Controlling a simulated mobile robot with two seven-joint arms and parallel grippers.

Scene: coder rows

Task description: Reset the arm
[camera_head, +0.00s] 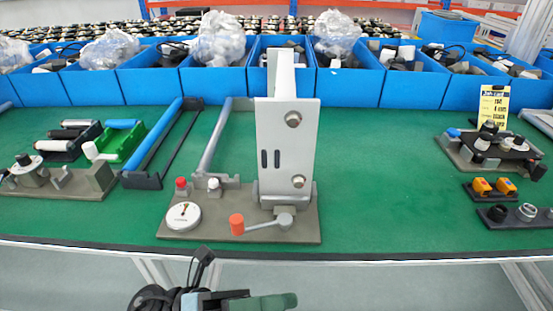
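Part of my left gripper (225,296) shows at the bottom edge, below the table's front edge. It appears as dark, blue-grey and green parts with black cable beside them. It is cut off by the picture edge, so its opening is not clear. It is apart from everything on the table, and I see nothing held in it. My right gripper is not in view.
A green table (380,205) holds a grey fixture (287,150) with a dial and an orange-knobbed lever. Blue bins (410,88) line the back. More fixtures stand left (60,180) and right (490,150). The green surface right of centre is clear.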

